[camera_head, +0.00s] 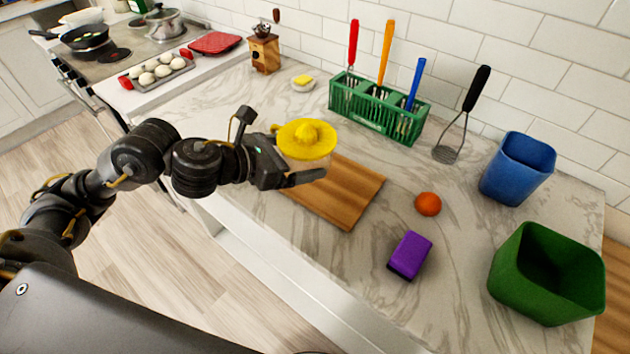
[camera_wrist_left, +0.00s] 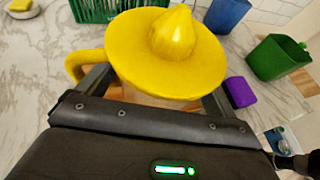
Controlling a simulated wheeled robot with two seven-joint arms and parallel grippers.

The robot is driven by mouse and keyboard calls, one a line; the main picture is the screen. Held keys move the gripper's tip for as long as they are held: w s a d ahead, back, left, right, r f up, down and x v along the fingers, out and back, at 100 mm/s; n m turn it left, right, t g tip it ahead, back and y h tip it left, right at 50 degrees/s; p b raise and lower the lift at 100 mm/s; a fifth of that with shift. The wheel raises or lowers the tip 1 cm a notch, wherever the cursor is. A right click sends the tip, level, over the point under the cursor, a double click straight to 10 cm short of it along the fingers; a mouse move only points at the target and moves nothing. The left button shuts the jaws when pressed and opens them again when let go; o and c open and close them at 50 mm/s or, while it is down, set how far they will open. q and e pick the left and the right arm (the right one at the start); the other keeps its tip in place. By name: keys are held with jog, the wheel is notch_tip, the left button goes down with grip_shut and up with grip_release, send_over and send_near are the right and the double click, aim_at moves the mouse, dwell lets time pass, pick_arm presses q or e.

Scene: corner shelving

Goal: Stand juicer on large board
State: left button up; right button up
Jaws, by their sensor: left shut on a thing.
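The yellow juicer (camera_head: 307,138), with a wide rim and a pointed cone on top, is held upright in my left gripper (camera_head: 304,172). It also fills the upper middle of the left wrist view (camera_wrist_left: 165,50), with its yellow handle at the left. The gripper's fingers are on either side of the clear lower part, which is mostly hidden by the rim. The large wooden board (camera_head: 350,195) lies on the marble counter, below and to the right of the juicer in the head view. Whether the juicer touches the board is hard to tell.
A green basket (camera_head: 345,98) with colored utensils stands behind the board. An orange ball (camera_head: 428,204) and a purple sponge (camera_head: 409,255) lie to the right. A blue bin (camera_head: 517,168) and a green bin (camera_head: 548,275) stand farther right. A yellow sponge on a dish (camera_head: 303,83) is behind.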

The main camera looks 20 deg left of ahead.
pick_arm(q)
jog(key=w+f, duration=0.1)
jog(key=f, duration=0.1)
jog(key=w+d+f, duration=0.1)
jog(key=w+f, duration=0.1)
jog(key=w+d+f+b, duration=0.1)
jog(key=w+f, duration=0.1)
jog(key=shift+w, duration=0.15)
jog(key=shift+w+f, duration=0.15)
jog(key=shift+f, duration=1.6)
pick_arm(e)
jog(key=shift+s+d+f, duration=0.1)
jog(key=shift+s+f, duration=0.05)
jog(key=shift+f, duration=0.4)
jog(key=shift+s+d+f, duration=0.1)
jog(key=shift+s+f, duration=0.05)
jog(key=shift+f, duration=0.4)
pick_arm(q)
jog(key=shift+f, duration=0.1)
pick_arm(e)
jog(key=shift+f, duration=0.15)
pick_arm(q)
jog(key=shift+f+b, duration=0.1)
jog(key=shift+b, duration=0.2)
jog(key=o, duration=0.8)
jog(key=shift+c, duration=0.2)
jog(key=shift+o, duration=0.2)
pick_arm(e)
jog(key=shift+f, duration=0.1)
